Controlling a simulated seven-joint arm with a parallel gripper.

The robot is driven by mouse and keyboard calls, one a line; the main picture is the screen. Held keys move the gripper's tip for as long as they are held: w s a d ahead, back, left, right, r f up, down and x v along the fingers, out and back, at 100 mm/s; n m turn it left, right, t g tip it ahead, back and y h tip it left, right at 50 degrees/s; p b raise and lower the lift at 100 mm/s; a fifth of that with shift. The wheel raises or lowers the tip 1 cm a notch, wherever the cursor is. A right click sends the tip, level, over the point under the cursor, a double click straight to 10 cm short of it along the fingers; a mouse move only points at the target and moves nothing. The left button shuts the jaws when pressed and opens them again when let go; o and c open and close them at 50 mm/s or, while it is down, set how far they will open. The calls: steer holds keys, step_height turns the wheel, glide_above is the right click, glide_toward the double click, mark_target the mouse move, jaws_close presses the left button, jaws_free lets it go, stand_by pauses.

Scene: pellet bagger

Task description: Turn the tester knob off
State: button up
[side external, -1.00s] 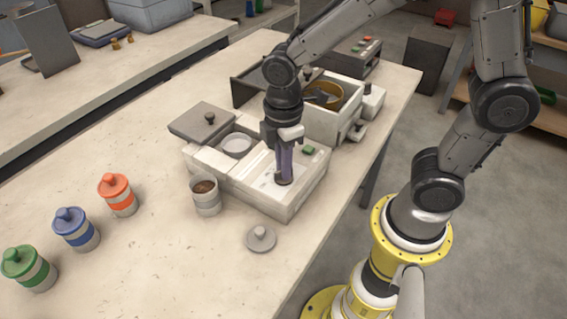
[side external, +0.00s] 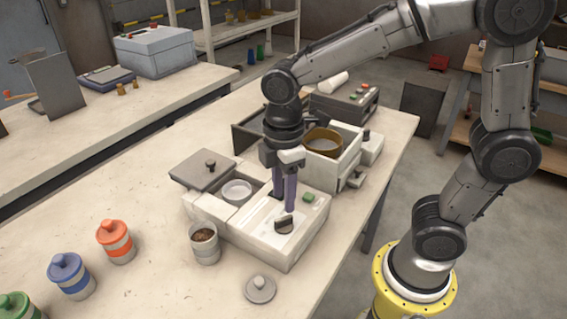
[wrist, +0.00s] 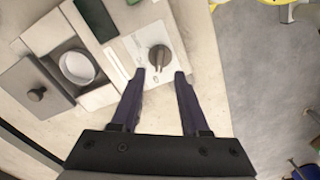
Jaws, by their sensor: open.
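The tester is a pale box with a light panel (side external: 262,222) on the bench. Its dark knob (side external: 284,226) stands on the panel, and shows in the wrist view as a round dark knob (wrist: 159,58) with a raised bar. Small marks beside it are too small to read. My gripper (side external: 283,205) points down above the knob, with purple fingers apart and nothing between them. In the wrist view the fingertips (wrist: 160,73) lie either side of and just below the knob, apart from it.
A lidded well with a white dish (side external: 237,191) is left. A cup of pellets (side external: 204,244) and a loose grey lid (side external: 260,289) stand in front. Coloured jars (side external: 116,242) stand further left.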

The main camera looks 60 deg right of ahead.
mark_target(284, 217)
step_height(284, 217, up, 8)
stand_by(0.5)
steer(key=s+d+r+m+t, duration=0.3)
steer(key=s+d+m, duration=0.1)
steer(key=s+d, duration=0.25)
steer(key=s+f+m+t, duration=0.2)
steer(key=s+f+m, duration=0.2)
steer(key=m, duration=0.4)
steer(key=shift+s+d+f+t, duration=0.3)
steer(key=shift+d, duration=0.1)
